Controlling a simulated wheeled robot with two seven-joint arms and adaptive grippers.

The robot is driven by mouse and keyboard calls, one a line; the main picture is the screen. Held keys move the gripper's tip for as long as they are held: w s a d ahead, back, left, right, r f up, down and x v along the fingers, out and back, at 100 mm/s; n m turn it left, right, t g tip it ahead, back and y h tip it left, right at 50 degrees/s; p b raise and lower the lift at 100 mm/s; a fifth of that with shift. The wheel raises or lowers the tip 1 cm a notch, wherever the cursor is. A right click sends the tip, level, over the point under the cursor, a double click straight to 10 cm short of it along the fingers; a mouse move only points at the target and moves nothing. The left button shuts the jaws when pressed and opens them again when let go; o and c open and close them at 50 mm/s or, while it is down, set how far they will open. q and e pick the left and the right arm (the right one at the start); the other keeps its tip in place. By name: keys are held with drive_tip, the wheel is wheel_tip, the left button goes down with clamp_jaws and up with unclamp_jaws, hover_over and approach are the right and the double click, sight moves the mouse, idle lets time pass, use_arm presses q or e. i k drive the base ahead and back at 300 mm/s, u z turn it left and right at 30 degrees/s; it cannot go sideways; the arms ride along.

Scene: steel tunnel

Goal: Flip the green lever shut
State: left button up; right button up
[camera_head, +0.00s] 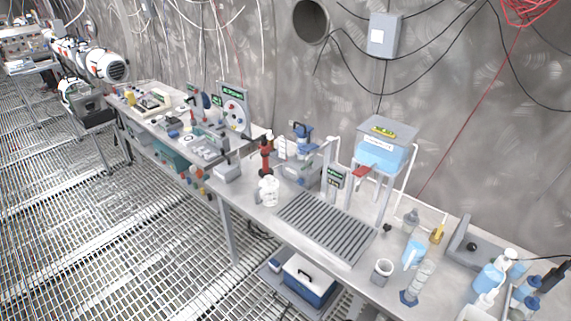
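I cannot make out a green lever in the head view. Green shows only as small labels, such as on a grey panel (335,178) beside the tank stand and on an upright board with a dial (234,108) farther back. A red handle (362,171) sits below a blue-filled tank (382,152) on a stand, at the back of the near bench. Neither of my grippers is in view.
The steel bench (250,212) runs along the wall and has a slatted drain area (325,229). Bottles, a beaker (381,272) and a cylinder (419,280) crowd its right end. A blue cooler box (309,280) sits underneath. Grating floor (110,250) is open at left.

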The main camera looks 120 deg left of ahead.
sight(310, 162)
drive_tip(key=u, duration=3.65)
